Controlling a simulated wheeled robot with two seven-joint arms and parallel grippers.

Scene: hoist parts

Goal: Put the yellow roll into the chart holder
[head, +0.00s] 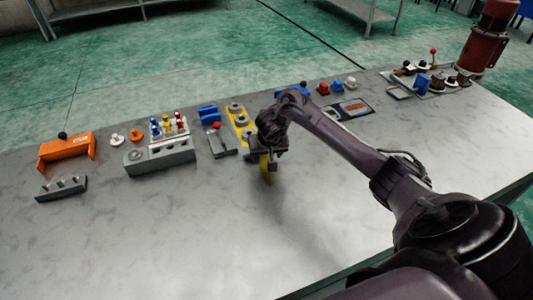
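My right gripper (265,165) points down over the middle of the grey table. A small yellow piece, seemingly the yellow roll (265,163), shows between its fingers, mostly hidden by the gripper. It appears held just above the table, with a shadow below. I cannot tell for certain which thing is the chart holder; a grey block with round openings (160,157) stands to the left of the gripper, apart from it. My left gripper is not in view.
An orange bracket (67,150) and a grey block with pegs (61,188) are at the left. A rack of coloured pegs (168,126), blue blocks (208,115) and a yellow plate (240,120) line the back. A red cylinder (483,50) stands far right. The table's front is clear.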

